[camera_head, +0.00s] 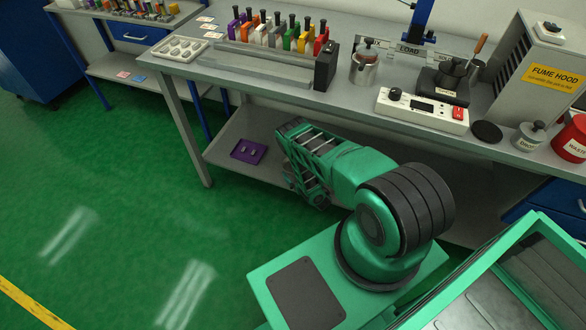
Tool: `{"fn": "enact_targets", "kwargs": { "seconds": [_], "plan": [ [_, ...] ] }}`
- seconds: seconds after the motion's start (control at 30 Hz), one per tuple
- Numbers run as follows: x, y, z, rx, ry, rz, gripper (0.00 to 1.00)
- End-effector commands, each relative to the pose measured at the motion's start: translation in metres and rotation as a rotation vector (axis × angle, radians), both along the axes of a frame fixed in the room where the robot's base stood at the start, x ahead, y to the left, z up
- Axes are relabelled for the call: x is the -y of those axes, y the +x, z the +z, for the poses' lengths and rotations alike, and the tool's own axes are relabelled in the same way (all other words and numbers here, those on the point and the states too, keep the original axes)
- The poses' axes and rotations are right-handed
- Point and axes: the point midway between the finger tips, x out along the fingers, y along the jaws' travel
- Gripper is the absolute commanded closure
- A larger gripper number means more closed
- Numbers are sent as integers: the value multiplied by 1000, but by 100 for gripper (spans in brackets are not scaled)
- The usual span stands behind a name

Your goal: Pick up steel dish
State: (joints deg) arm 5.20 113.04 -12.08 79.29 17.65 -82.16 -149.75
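I cannot pick out one thing that is surely the steel dish. A shiny metal pot with a knobbed lid (365,66) stands near the bench's middle. My green arm is folded low in front of the bench. I cannot make out my gripper or its fingers.
A purple tray (248,152) lies on the lower shelf. Green floor is clear at left.

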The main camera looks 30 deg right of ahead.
Motion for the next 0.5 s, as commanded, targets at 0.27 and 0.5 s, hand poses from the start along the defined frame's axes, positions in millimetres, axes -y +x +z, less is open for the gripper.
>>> {"fn": "enact_targets", "kwargs": {
  "seconds": [0.27,0.5],
  "plan": [
    [0,36,-8,3,0,1,0],
    [1,42,-10,2,-1,1,0]
  ]
}}
